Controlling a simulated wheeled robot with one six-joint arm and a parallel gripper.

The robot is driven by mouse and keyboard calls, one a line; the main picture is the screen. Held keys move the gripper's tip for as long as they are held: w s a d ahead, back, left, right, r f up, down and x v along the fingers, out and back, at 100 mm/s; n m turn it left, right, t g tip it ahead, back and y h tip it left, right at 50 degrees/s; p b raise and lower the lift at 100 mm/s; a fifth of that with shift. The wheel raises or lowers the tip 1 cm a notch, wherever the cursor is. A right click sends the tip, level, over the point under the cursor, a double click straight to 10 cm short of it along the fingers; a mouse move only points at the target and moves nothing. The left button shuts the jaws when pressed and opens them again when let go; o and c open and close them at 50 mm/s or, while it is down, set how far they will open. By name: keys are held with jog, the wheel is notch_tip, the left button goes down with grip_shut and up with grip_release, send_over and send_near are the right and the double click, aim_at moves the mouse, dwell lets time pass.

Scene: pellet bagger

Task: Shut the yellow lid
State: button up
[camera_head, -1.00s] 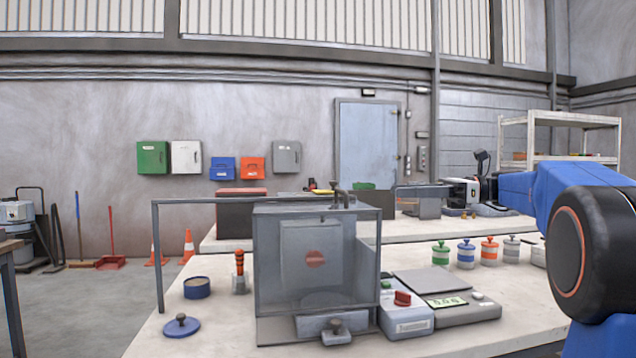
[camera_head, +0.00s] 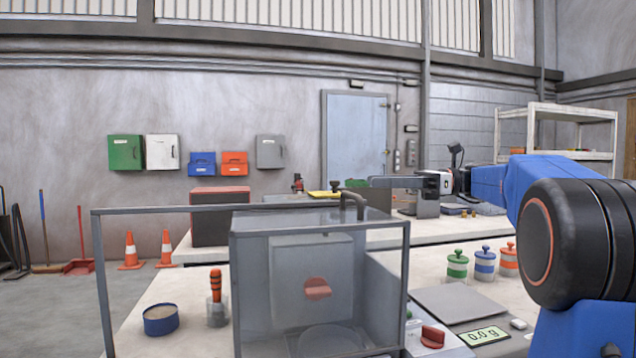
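A flat yellow lid (camera_head: 325,194) shows small on the back table, partly hidden by the grey-framed clear enclosure in front. It looks roughly level, but I cannot tell whether it is open or shut. My gripper (camera_head: 385,182) is at the end of my blue arm, which reaches in from the right. It seems to point left, to the right of the lid in the picture. Its fingers are small and seen side-on, so I cannot tell their opening or their distance from the lid.
The clear enclosure (camera_head: 255,285) with a red knob stands close in front. A scale (camera_head: 485,337) and striped canisters (camera_head: 485,263) are on the near table. A red-topped dark box (camera_head: 219,218) stands on the back table (camera_head: 395,232). Open floor lies left.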

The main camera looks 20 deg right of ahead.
aim_at(319, 193)
jog(key=x, duration=1.5)
jog(key=shift+w+a, duration=0.1)
jog(key=shift+a, duration=0.05)
